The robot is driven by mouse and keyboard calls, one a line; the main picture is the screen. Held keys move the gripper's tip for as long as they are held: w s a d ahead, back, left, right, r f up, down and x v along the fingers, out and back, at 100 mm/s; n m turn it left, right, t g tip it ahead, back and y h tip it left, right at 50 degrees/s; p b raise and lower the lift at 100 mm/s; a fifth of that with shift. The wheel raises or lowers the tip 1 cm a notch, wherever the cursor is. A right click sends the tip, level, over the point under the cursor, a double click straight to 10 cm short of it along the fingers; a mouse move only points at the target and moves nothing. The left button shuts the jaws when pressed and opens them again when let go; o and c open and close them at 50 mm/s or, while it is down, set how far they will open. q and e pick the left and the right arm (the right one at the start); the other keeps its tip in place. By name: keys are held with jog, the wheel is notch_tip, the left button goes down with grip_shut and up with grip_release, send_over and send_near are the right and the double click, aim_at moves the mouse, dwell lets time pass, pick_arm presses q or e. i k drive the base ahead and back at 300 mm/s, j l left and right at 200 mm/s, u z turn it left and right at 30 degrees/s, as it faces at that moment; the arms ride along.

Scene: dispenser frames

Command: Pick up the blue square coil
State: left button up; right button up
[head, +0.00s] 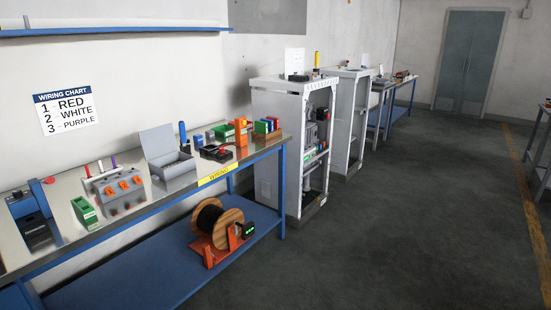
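I cannot tell a blue square coil for certain in the head view. Small coloured blocks (267,126), among them green, red and blue ones, stand in a row at the right end of the workbench (135,225). They are too small to make out as coils. A larger blue and black device (34,216) stands at the left end of the bench. Neither of my grippers shows in this view.
A grey open box (168,155), a grey unit with orange parts (119,190) and a green block (84,212) are on the bench. A cable spool (217,223) stands on the lower shelf.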

aim_at(197, 139)
jog(key=i+l+u, duration=0.1)
jog(key=i+u, duration=0.2)
jog(key=i, duration=0.25)
jog(key=i+l+u, duration=0.3)
jog(key=i, duration=0.25)
jog(key=i+l+u, duration=0.35)
jog(key=i, duration=0.15)
